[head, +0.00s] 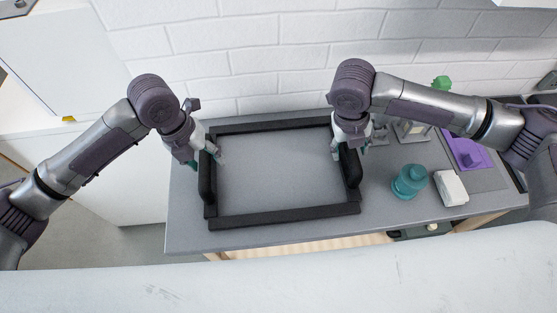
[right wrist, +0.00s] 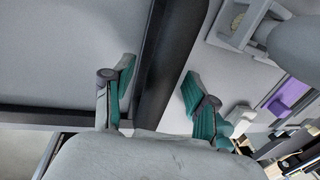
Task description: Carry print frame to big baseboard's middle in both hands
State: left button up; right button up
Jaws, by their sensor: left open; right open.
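The print frame (head: 285,217) is a black rectangular frame lying on the grey tabletop in the head view, with a raised black handle on its left side and another on its right. My left gripper (head: 207,157) is open at the far end of the left handle, with a finger on either side. My right gripper (head: 349,149) is open at the far end of the right handle. In the right wrist view, its teal fingers (right wrist: 158,78) stand apart on either side of the frame's black side bar (right wrist: 168,60). I cannot clearly make out the big baseboard.
A teal round pot (head: 409,182) and a white block (head: 451,188) stand right of the frame. A purple object (head: 467,153) sits on a darker board (head: 487,180) further right. A white brick wall (head: 270,65) closes off the back. The table's front edge is close to the frame.

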pick_arm(q)
grip_shut()
pick_arm(e)
grip_shut()
pick_arm(q)
jog(key=shift+w+r, duration=0.15)
jog(key=shift+r, duration=0.1)
pick_arm(e)
jog(key=shift+w+r, duration=0.15)
jog(key=shift+r, duration=0.1)
